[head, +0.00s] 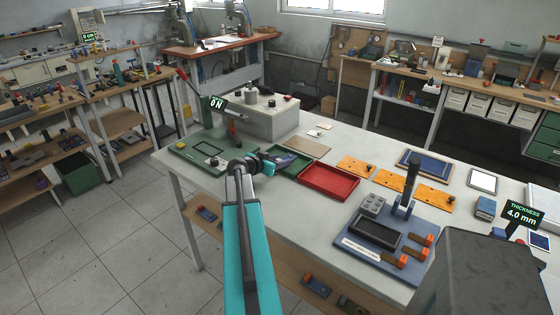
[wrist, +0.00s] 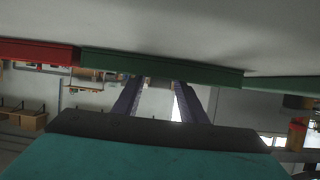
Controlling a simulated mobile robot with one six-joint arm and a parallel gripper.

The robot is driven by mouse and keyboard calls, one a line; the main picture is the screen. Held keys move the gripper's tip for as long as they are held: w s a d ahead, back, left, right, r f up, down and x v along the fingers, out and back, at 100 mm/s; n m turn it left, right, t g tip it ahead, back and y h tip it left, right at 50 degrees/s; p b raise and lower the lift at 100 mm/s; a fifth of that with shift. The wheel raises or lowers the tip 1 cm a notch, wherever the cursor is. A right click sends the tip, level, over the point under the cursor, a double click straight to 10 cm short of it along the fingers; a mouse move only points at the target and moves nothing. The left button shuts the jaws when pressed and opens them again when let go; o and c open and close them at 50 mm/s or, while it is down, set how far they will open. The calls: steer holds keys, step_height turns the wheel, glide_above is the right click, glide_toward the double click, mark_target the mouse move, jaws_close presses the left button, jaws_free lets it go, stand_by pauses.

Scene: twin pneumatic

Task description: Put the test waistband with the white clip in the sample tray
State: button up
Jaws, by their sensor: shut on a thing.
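My gripper (head: 277,162) is low over the near left part of the table, at the green tray (head: 303,174). In the wrist view its two dark fingers (wrist: 160,84) reach toward the wall of the green tray (wrist: 205,73). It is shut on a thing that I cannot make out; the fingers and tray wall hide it. The red tray (head: 330,181) stands just right of the green one; its edge also shows in the wrist view (wrist: 35,52). I cannot make out a waistband with a white clip. Neither tray has a readable label.
Orange plates (head: 355,167) and a blue fixture board (head: 425,225) with a dark upright post lie right. Small white pieces (head: 315,133) lie behind the trays.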

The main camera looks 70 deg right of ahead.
steer(key=o, duration=1.1)
steer(key=shift+r+p, duration=0.2)
steer(key=shift+p, duration=0.15)
steer(key=shift+w+a+r+b, duration=0.15)
steer(key=shift+a+b, duration=0.15)
steer(key=shift+a, duration=0.3)
steer(key=b+v, duration=0.3)
steer(key=v, duration=0.7)
steer(key=shift+w+a+r, duration=0.1)
steer(key=shift+a, duration=0.15)
